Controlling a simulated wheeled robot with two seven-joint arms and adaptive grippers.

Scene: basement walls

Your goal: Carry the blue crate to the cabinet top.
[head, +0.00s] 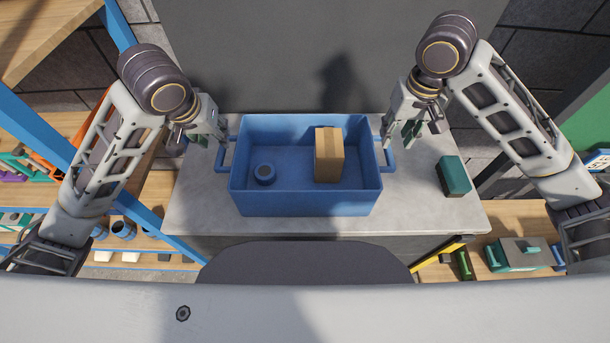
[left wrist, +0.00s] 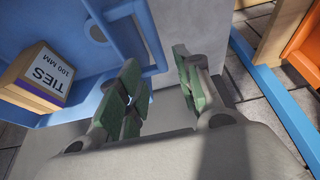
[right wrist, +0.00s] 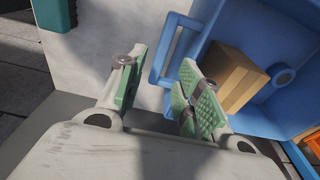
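The blue crate (head: 305,202) stands upright on a pale grey top (head: 210,215), with a cardboard box (head: 329,155) and a small blue round item (head: 264,173) inside. My left gripper (head: 212,131) is at the crate's left handle (head: 222,158). In the left wrist view its green-padded fingers (left wrist: 160,85) are apart, with the handle (left wrist: 150,35) between or just beyond their tips. My right gripper (head: 410,128) is at the right handle (head: 389,158). In the right wrist view its fingers (right wrist: 160,85) are apart, with the handle bar (right wrist: 163,55) between them. I cannot tell whether any finger touches.
A teal block (head: 454,176) lies on the grey top right of the crate. A dark wall panel (head: 290,55) rises behind. Blue-framed shelving (head: 35,120) is at the left. A low wooden shelf (head: 510,220) with a teal case (head: 518,254) is at the right.

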